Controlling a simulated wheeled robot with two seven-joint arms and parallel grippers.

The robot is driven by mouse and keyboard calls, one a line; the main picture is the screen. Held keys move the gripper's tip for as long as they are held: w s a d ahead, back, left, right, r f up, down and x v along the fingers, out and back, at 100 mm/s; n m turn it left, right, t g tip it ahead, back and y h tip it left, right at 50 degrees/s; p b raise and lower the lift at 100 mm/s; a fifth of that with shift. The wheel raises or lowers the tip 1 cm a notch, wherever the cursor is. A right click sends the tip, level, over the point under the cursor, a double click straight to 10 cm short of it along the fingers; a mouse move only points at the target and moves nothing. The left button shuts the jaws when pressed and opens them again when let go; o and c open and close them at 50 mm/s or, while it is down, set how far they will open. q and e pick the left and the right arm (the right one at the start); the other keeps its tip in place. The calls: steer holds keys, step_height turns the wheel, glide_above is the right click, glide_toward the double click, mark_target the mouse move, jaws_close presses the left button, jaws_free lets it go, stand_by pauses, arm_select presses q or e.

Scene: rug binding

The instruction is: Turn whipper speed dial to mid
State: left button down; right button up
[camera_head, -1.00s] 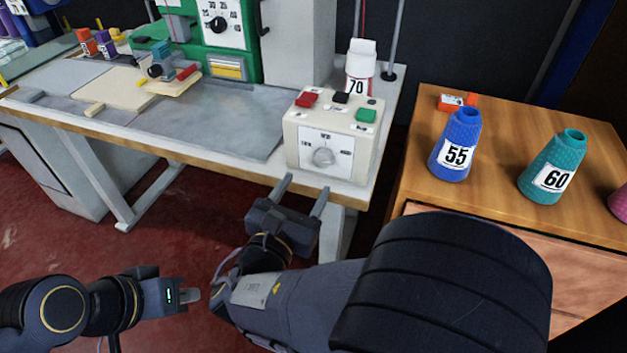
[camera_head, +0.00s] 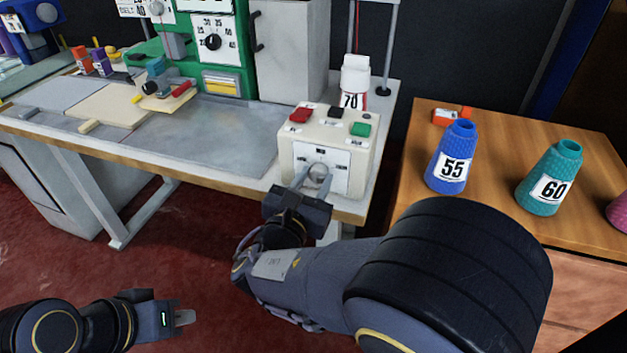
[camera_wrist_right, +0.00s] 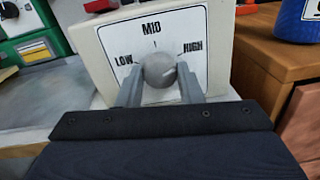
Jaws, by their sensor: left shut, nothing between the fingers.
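The whipper speed dial is a round grey knob (camera_wrist_right: 159,68) on the white front plate of a cream control box (camera_head: 286,160). The plate reads LOW at left, MID at top and HIGH at right. A pale line on the knob seems to lean to the upper left from the right side, but its setting is hard to tell. My right gripper (camera_wrist_right: 160,82) is at the dial, one finger on each side; firm contact cannot be made out. In the head view the dial (camera_head: 318,172) shows between the fingers. My left gripper (camera_head: 186,317) is shut and empty, low at left, away from the table.
Red, black and green buttons sit on the box top. A white cone marked 70 (camera_head: 354,78) stands behind it. The green machine (camera_head: 214,45) is at the back. Blue cone 55 (camera_head: 452,155) and teal cone 60 (camera_head: 550,178) stand on the wooden cabinet at right.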

steer(key=c, duration=0.4)
steer(key=shift+o, duration=0.2)
steer(key=shift+r+p, duration=0.1)
steer(key=shift+p, duration=0.35)
steer(key=n+p, duration=1.1)
steer(key=p, duration=0.4)
steer(key=shift+f+n+t+p, duration=0.2)
steer(key=shift+n+t+p, duration=0.1)
steer(key=shift+n+p, duration=1.2)
steer(key=o, duration=1)
